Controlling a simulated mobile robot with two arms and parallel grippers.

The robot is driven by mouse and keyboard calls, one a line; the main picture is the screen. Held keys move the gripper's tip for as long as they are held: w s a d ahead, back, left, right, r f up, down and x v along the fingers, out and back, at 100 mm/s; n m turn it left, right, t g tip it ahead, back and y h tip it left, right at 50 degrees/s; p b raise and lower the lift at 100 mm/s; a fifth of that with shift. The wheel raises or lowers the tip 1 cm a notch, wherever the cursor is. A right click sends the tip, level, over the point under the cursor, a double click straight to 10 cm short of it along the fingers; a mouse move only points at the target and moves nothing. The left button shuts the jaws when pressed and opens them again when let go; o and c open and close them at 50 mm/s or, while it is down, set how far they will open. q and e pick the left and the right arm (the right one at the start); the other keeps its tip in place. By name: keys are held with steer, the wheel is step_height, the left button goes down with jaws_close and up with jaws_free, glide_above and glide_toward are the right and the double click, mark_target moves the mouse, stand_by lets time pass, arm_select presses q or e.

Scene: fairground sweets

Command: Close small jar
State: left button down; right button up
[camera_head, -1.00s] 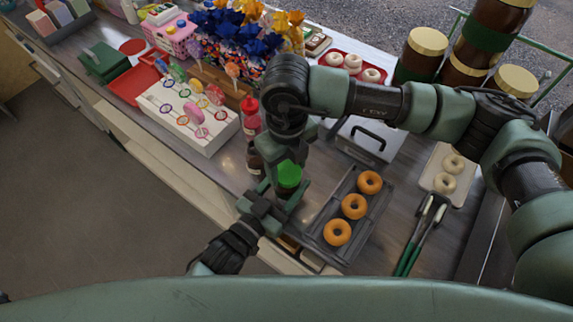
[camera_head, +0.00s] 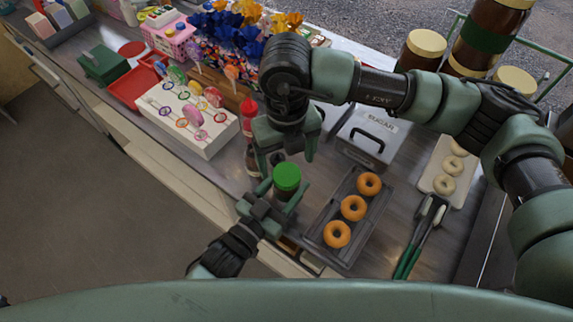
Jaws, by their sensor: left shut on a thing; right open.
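The small jar (camera_head: 281,192) stands upright near the counter's front edge, mostly hidden by my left gripper's fingers. Its bright green lid (camera_head: 287,176) sits on top and looks level; I cannot tell how tightly it is seated. My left gripper (camera_head: 283,200) is shut around the jar's body from the front left. My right gripper (camera_head: 290,155) points down just above and behind the lid. It is open and empty, with its fingers apart from the lid.
A dark tray (camera_head: 325,238) with three ring doughnuts lies right of the jar. Green-handled tongs (camera_head: 412,250) lie further right. A red bottle (camera_head: 249,115) stands behind the jar, near a grey sugar box (camera_head: 365,140) and a white lollipop stand (camera_head: 165,115).

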mark_target(279, 195)
step_height(279, 195, up, 8)
steer(key=shift+r, duration=0.25)
arm_select(q)
steer(key=shift+c, duration=2.2)
jaws_free()
steer(key=shift+s, duration=0.1)
arm_select(e)
steer(key=shift+f, duration=0.1)
arm_select(q)
steer(key=shift+s+a+f, duration=0.1)
steer(key=shift+s+a, duration=0.15)
steer(key=b+v, duration=0.1)
steer(key=v, duration=0.5)
steer(key=shift+s+a+b, duration=0.15)
steer(key=shift+b, duration=0.15)
steer(key=shift+s+a, duration=0.15)
steer(key=shift+s, duration=0.1)
arm_select(e)
steer(key=shift+f, duration=0.8)
